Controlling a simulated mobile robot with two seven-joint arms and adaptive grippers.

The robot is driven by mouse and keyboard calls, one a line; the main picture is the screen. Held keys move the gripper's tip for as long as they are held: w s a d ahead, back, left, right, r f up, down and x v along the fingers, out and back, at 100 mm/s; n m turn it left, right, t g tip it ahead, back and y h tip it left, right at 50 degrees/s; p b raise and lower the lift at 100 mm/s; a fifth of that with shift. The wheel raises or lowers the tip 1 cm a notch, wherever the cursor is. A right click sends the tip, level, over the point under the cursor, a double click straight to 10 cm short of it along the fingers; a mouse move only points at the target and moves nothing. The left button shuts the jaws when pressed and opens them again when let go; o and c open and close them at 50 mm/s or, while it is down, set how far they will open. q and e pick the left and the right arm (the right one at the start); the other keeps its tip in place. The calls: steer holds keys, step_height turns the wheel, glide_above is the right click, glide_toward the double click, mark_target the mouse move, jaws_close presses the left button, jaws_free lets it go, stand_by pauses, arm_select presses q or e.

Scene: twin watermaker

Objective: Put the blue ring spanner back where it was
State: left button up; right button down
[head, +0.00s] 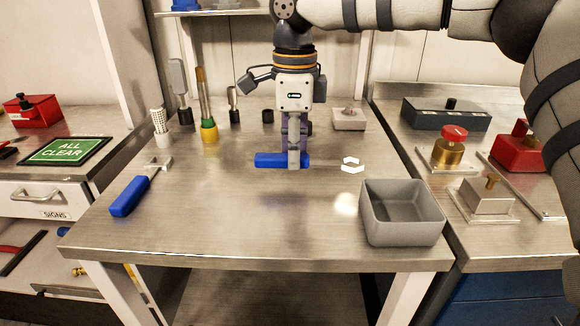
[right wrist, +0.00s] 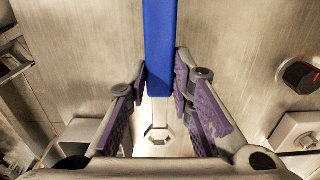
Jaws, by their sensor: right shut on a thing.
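The blue ring spanner (head: 268,160) is in my right gripper (head: 294,164) over the middle of the steel bench (head: 240,220). Its blue handle points left and its pale ring end (head: 352,165) points right, and it lies about level. It seems to be a little above the bench top. In the right wrist view the blue handle (right wrist: 160,45) runs between the fingers (right wrist: 162,85), with the ring end (right wrist: 157,136) toward the wrist. A second blue-handled tool (head: 130,196) with an open-looking head lies at the left of the bench. My left gripper is not in view.
A grey open bin (head: 402,238) stands at the bench's front right. Upright tools, including a yellow-and-green one (head: 208,130), stand at the back left. The front middle of the bench is clear.

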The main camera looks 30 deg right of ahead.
steer(key=shift+w+a+f, duration=0.1)
steer(key=shift+w+f, duration=0.05)
steer(key=shift+f, duration=1.5)
steer(key=shift+f, duration=0.1)
steer(key=c, duration=1.4)
jaws_free()
steer(key=shift+f, duration=0.1)
step_height(320, 180, up, 12)
steer(key=shift+r, duration=0.2)
